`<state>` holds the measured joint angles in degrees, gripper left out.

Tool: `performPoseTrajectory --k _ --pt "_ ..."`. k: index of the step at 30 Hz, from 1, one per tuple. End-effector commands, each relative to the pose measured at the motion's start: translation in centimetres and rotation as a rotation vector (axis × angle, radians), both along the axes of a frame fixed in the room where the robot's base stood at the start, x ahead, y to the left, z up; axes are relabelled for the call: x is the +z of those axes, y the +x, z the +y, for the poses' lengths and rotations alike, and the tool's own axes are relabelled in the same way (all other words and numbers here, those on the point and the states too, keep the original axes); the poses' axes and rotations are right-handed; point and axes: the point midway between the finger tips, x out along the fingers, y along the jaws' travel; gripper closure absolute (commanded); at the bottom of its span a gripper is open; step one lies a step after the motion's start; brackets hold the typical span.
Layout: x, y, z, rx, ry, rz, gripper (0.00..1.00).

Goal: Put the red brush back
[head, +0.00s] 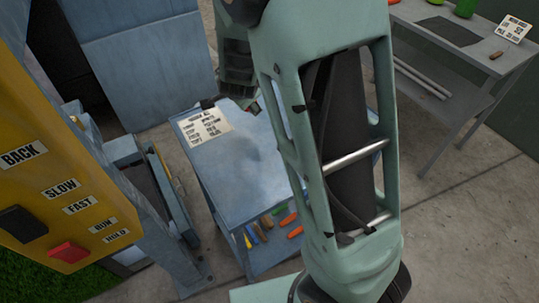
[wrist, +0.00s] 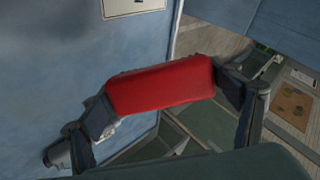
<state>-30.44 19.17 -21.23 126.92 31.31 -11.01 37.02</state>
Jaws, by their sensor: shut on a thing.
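The red brush (wrist: 160,86) shows in the wrist view as a red block with rounded edges, slightly tilted. My gripper (wrist: 166,101) is shut on it, one finger at each end. Bristles cannot be made out clearly. In the head view my arm covers much of the middle, and I cannot make out the brush there. No holder for the brush can be identified for certain.
A blue-grey trolley (head: 245,166) carries a printed sheet (head: 205,124); several coloured handles lie on its lower shelf. Concrete floor (head: 470,220) is open at lower right.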

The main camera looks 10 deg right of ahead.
Motion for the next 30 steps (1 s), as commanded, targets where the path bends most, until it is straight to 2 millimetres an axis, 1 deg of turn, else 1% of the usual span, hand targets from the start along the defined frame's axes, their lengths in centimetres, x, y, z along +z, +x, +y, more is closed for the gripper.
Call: performPoseTrajectory --k 1,9,21,30 --pt "0.0 -0.1 0.3 0.001 0.001 0.012 0.38" --pt "-0.4 -1.1 0.8 -0.020 0.016 0.101 0.38" --pt "-1.2 -3.6 1.2 -0.074 0.056 0.280 0.38" --pt "-1.4 -5.4 1.6 -0.103 0.080 0.379 0.38"
